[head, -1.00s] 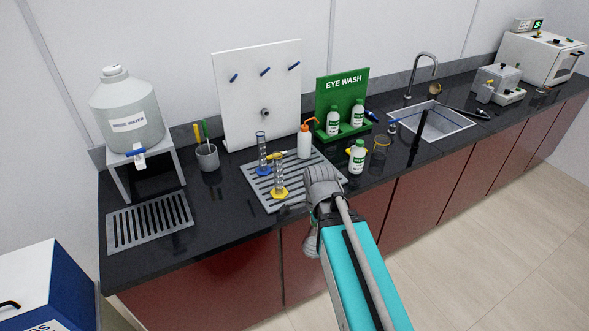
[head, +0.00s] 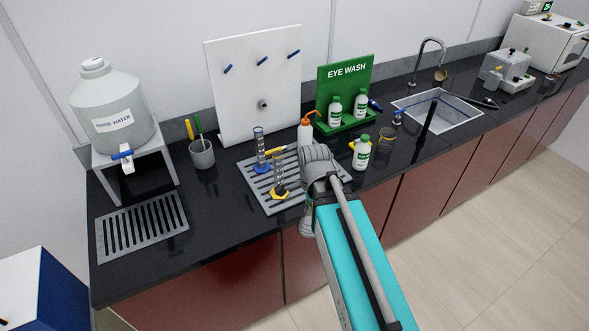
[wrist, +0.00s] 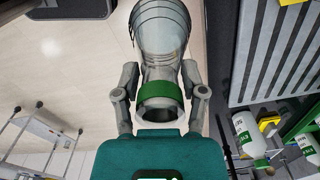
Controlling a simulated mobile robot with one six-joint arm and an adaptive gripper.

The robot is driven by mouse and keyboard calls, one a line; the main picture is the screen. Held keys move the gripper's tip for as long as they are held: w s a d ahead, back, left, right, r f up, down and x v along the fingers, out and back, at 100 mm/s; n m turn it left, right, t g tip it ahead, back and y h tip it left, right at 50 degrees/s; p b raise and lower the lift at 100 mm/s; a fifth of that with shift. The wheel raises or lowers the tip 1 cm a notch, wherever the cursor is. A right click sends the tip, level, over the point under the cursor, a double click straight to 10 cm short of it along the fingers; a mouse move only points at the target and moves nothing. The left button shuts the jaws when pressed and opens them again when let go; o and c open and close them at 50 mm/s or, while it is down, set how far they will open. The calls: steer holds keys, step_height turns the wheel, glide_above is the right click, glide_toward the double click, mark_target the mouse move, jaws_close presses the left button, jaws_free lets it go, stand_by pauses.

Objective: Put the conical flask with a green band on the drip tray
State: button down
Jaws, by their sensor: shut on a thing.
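The conical flask (wrist: 160,35) is clear glass with a green band (wrist: 160,93) round its neck. In the wrist view my gripper (wrist: 160,76) is shut on its neck, and the wide base points to the top of the picture. In the head view my arm hides the flask and gripper. A grey slotted tray (head: 143,225) lies on the counter at the left, below the rinse water tap, and looks bare. A second grey ribbed tray (head: 262,200) at mid-counter holds two measuring cylinders; it also shows in the wrist view (wrist: 275,50), right of the flask, apart from it.
The blue-footed cylinder (head: 260,150) and yellow-footed cylinder (head: 279,177) stand on the ribbed tray. A wash bottle (head: 305,132) is behind my arm. A white bottle (head: 361,153) and a beaker (head: 387,144) stand to the right. Black counter (head: 215,205) is clear between the trays.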

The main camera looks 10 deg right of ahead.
steer(key=shift+r, duration=0.1)
steer(key=w+r+n+p, duration=0.2)
steer(key=w+r+p, duration=0.9)
steer(key=r+p, duration=0.1)
steer(key=shift+d+r+n, duration=0.15)
steer(key=shift+n, duration=0.15)
steer(key=shift+w, duration=0.1)
steer(key=w+f+b, duration=0.8)
steer(key=w+f, duration=0.1)
steer(key=w, duration=0.4)
steer(key=shift+b, duration=0.35)
steer(key=shift+w+d+f, duration=0.1)
steer(key=shift+f, duration=0.05)
